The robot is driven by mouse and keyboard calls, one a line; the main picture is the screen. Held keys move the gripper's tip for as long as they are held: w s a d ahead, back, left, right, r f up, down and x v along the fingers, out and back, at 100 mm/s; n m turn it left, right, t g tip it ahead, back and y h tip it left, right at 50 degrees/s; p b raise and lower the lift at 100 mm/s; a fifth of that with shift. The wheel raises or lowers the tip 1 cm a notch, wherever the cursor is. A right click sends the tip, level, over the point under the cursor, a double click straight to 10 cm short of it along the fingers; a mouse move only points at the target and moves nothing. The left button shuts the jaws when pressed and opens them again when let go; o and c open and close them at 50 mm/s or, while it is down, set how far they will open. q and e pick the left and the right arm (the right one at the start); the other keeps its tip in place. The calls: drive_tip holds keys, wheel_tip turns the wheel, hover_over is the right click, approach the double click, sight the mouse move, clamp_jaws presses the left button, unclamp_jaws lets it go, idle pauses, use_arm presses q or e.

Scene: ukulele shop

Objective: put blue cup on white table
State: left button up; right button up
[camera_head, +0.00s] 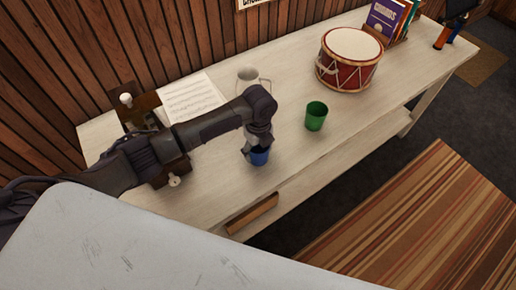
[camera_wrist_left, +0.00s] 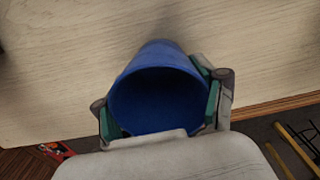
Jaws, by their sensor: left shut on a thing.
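The blue cup (camera_head: 260,157) is near the front edge of the white table (camera_head: 290,168). My left gripper (camera_head: 257,146) is shut on the cup from above and hides its upper part in the head view. In the left wrist view the blue cup (camera_wrist_left: 158,95) lies between the green-padded fingers of the left gripper (camera_wrist_left: 160,108), its open mouth toward the camera. The pale table top (camera_wrist_left: 60,60) shows behind it. I cannot tell whether the cup's base touches the table. My right gripper is not in view.
A green cup (camera_head: 316,116) stands to the right of the blue cup. A red drum (camera_head: 349,60), books (camera_head: 388,20), a clear pitcher (camera_head: 250,79) and sheet music (camera_head: 190,97) are on the table. Bare table lies around the green cup. A striped rug (camera_head: 410,215) covers the floor in front.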

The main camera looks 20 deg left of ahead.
use_arm(q)
drive_tip(key=o, duration=1.5)
drive_tip(key=shift+c, duration=0.2)
drive_tip(key=shift+r, duration=0.15)
drive_tip(key=shift+r+p, duration=0.3)
drive_tip(key=shift+p, duration=0.1)
wheel_tip(320, 180, up, 11)
drive_tip(key=p, duration=1.1)
drive_tip(key=shift+r, duration=0.15)
drive_tip(key=shift+d, duration=0.1)
